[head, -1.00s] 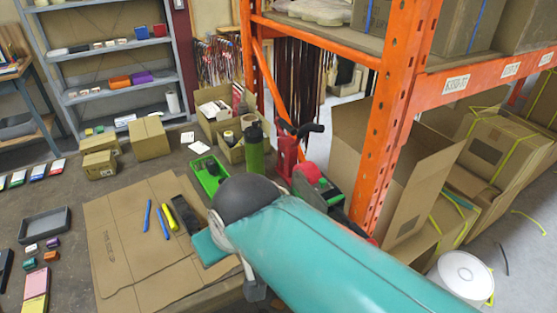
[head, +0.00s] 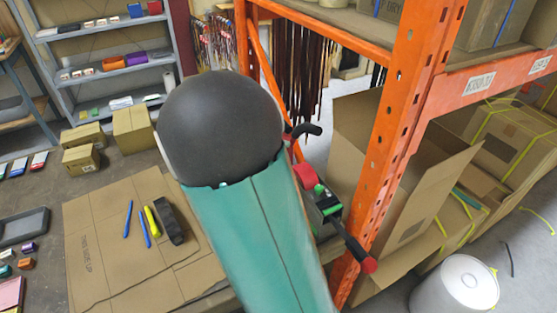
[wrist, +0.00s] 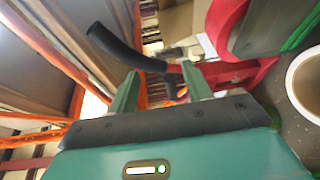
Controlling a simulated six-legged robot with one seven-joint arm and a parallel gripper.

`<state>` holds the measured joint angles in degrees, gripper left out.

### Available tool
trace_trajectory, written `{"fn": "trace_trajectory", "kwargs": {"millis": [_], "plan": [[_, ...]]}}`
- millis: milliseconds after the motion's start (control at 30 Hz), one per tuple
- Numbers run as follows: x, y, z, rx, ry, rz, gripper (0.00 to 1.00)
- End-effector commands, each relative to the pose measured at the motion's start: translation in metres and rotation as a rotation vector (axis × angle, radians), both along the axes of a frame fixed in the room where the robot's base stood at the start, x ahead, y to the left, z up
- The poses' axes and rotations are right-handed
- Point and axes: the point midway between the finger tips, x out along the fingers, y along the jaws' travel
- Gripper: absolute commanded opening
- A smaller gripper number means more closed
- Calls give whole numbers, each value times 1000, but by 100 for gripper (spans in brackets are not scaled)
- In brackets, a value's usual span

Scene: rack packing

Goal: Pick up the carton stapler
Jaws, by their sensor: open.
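The carton stapler, red with a black curved handle (head: 304,130), stands on the table behind my arm in the head view. Most of its body is hidden there by my arm's dark rounded joint. In the wrist view its black handle (wrist: 128,52) slants across beyond my fingers, with red parts (wrist: 235,72) to the right. My gripper (wrist: 163,88) is open, its two green fingers apart. A narrow red and black part of the stapler shows in the gap between them; I cannot tell whether it touches. My gripper is hidden in the head view.
A red and green tool (head: 322,205) with a dark handle lies beside my arm, near the orange rack post (head: 397,130). Flat cardboard (head: 95,235) with pens lies left. In the wrist view, a large red and green thing (wrist: 272,25) is close on the right.

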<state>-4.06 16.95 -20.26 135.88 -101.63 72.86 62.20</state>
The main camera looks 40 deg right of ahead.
Motion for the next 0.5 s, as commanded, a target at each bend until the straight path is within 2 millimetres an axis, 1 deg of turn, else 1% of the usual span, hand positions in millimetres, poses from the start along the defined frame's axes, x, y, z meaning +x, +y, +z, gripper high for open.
{"fn": "trace_trajectory", "kwargs": {"millis": [33, 100, 200, 300, 367, 433, 500], "plan": [[13, -4, -8, -65, 24, 58, 50], [30, -7, -15, -137, 34, 145, 50], [49, -8, -25, -201, 44, 253, 50], [60, -6, -32, -232, 49, 320, 50], [65, -7, -34, -240, 48, 340, 50], [69, -12, -34, -243, 47, 351, 50], [73, -22, -32, -243, 46, 349, 50]]}}
